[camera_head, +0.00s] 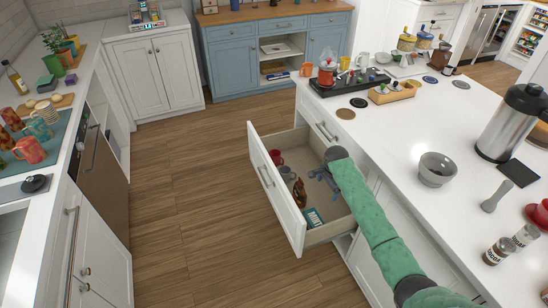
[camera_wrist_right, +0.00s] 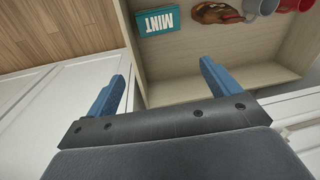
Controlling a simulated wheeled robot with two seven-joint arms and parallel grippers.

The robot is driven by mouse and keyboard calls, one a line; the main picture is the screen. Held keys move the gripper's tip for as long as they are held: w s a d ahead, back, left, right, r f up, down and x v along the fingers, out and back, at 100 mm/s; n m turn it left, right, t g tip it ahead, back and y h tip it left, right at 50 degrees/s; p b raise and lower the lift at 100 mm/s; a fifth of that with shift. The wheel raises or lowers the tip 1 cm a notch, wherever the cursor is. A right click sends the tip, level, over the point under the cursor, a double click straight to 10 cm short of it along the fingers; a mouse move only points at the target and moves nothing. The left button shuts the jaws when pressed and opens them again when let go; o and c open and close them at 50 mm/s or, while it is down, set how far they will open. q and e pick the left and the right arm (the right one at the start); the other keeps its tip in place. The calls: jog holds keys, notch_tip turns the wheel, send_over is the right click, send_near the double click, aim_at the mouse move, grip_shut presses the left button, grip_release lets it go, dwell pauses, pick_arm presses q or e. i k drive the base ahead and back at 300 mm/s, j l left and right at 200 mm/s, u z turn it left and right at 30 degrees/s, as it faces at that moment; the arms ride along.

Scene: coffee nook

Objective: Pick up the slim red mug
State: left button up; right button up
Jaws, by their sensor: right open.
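A red mug (camera_head: 276,157) lies in the open drawer, near its back left corner in the head view. It shows at the top edge of the right wrist view (camera_wrist_right: 288,4), partly cut off. My right gripper (camera_head: 321,175) is over the drawer, to the right of the mug and apart from it. Its two blue fingers (camera_wrist_right: 160,88) are spread with nothing between them. A grey-white mug (camera_head: 288,174) is beside the red mug. My left gripper is not in view.
The open drawer (camera_head: 279,204) also holds a brown item (camera_head: 300,193) and a teal MINT box (camera_head: 314,217). The drawer walls surround them. The white island counter (camera_head: 400,147) is at the right, with a grey bowl (camera_head: 436,169). Wooden floor lies left of the drawer.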

aim_at(275, 155)
jog(key=i+j, duration=0.2)
jog(key=i, duration=0.2)
jog(key=i+j, duration=0.25)
jog(key=i, duration=0.15)
jog(key=i+j, duration=0.2)
jog(key=i, duration=0.2)
